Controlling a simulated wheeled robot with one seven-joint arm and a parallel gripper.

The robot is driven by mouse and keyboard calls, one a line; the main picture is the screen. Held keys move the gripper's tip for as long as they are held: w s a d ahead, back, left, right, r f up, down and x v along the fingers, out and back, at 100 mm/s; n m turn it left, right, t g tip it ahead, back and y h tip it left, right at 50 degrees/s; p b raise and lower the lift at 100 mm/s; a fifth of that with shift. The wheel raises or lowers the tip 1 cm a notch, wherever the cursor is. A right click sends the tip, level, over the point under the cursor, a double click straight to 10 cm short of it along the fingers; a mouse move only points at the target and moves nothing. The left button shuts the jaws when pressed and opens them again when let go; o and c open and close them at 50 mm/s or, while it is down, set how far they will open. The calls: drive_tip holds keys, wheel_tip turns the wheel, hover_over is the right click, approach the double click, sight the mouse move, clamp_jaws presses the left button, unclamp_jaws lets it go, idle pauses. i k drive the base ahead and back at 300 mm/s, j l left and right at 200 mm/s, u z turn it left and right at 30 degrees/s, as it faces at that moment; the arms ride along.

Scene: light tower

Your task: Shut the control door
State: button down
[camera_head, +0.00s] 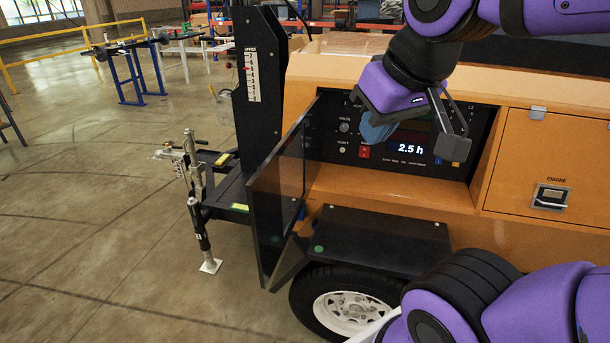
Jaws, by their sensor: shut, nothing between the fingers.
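The control door (277,193) is a dark, see-through panel hinged at the left side of the control recess.
The orange light tower body has a closed engine door (547,180) to the right of the recess. A black fender (372,240) and wheel (350,309) lie below. A tow jack (199,205) stands at the left. Open floor lies left of the trailer.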

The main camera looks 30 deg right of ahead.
sight(277, 193)
drive_tip(key=i+j+z, duration=0.1)
drive_tip(key=z, duration=0.3)
drive_tip(key=j+z, duration=0.6)
drive_tip(key=z, duration=0.2)
drive_tip(key=j+z, duration=0.1)
drive_tip(key=j, duration=0.45)
drive_tip(key=k+j+z, duration=0.1)
drive_tip(key=j, duration=0.45)
drive_tip(key=k+j+z, duration=0.1)
drive_tip(key=j, duration=0.5)
drive_tip(key=k+j, duration=0.2)
drive_tip(key=k, duration=0.2)
